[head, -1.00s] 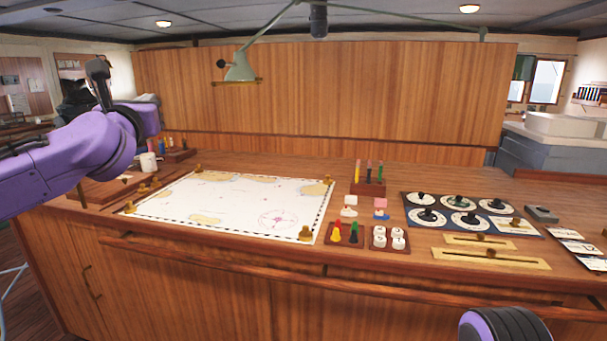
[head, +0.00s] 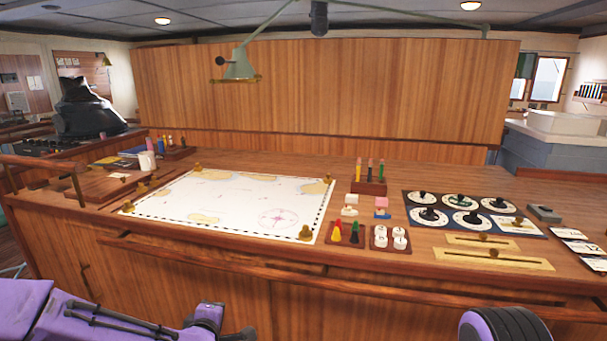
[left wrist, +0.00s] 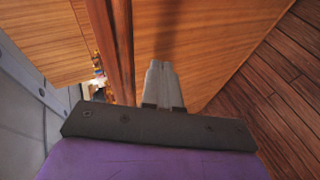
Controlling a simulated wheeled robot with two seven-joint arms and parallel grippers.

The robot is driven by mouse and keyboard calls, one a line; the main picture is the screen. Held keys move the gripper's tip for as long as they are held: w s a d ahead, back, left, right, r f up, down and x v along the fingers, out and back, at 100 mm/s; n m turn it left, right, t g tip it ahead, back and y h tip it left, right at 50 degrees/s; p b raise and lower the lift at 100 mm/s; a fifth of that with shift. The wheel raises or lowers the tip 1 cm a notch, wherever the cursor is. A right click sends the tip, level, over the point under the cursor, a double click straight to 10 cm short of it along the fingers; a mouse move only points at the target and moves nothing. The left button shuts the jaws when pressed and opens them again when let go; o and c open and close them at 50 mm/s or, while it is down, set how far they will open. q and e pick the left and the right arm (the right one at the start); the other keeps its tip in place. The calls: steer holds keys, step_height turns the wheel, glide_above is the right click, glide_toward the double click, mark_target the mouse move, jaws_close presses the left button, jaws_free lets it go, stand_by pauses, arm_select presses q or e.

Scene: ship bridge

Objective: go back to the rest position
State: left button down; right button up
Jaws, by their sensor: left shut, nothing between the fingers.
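My left arm (head: 110,315) lies low across the bottom left of the head view, in front of the chart table and below its top. Its fingers are not clear there. In the left wrist view my left gripper (left wrist: 161,75) shows its grey fingers together and empty, beside the table's wooden front, with the plank floor to the right. A rounded purple and black part of my right arm (head: 505,325) shows at the bottom edge of the head view. My right gripper is out of the picture.
The chart table's wooden front rail (head: 330,270) runs close above my left arm. On top lie a chart (head: 235,205), a pen holder (head: 368,187), a dial panel (head: 470,215) and brass rulers (head: 490,253). A lamp (head: 238,68) hangs above.

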arm_select(q)
steer(key=s+a+f+m+g, duration=0.2)
steer(key=s+f+m, duration=0.1)
steer(key=s+f, duration=0.55)
steer(key=s+a+f+m+g, duration=0.2)
steer(key=s+f+m+g, duration=0.1)
steer(key=s+f, duration=0.6)
steer(key=s+a+f+m+g+y, duration=0.1)
steer(key=s+a+f+m+g, duration=0.1)
steer(key=s, duration=0.7)
steer(key=s+a+f+m+g+y, duration=0.1)
steer(key=s+a+f, duration=0.3)
steer(key=s, duration=0.6)
step_height(320, 180, down, 3)
steer(key=shift+s+a+r+m+g, duration=0.1)
steer(key=shift+s+a+m+g, duration=0.15)
steer(key=shift+m+g, duration=0.4)
